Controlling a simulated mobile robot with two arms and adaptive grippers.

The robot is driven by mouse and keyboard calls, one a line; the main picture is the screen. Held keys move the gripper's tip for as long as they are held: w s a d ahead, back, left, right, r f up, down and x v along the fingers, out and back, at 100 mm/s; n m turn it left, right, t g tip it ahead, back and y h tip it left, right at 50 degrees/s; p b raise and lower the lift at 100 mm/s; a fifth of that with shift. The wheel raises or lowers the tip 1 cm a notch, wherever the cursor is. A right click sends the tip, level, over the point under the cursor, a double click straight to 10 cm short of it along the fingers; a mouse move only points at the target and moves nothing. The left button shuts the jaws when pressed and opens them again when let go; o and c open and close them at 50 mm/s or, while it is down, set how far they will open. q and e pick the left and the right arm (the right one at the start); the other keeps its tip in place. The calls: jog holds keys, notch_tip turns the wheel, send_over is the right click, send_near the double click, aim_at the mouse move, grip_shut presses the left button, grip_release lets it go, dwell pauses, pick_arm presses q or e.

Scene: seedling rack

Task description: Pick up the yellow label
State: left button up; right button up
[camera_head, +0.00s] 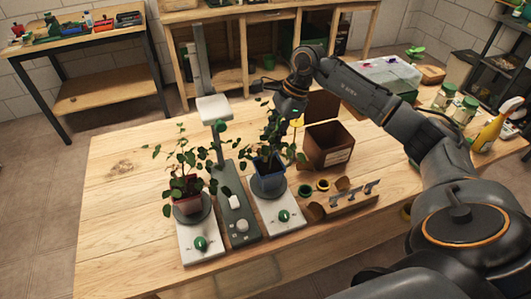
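A small yellow label (297,123) shows beside the plant in the blue pot (268,180). It is upright and small, with its lower part hidden by leaves. My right gripper (285,110) points down just above and left of the label, among the top leaves of that plant. Its fingertips are dark and mixed with the foliage, so I cannot tell whether they are apart or touch the label. My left gripper is not in view.
A brown square pot (328,146) stands right of the blue pot. A plant in a reddish pot (186,195) stands at the left. A grey post with a white head (213,109) rises between them. The table's left side is clear.

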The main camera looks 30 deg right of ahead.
aim_at(266, 149)
jog(key=x, duration=0.1)
jog(key=p+x, duration=0.1)
jog(key=x, duration=0.1)
jog(key=shift+s+a+f, duration=0.15)
jog(key=shift+a, duration=0.25)
jog(key=shift+f, duration=0.3)
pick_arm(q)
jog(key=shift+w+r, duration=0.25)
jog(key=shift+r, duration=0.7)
pick_arm(e)
grip_shut()
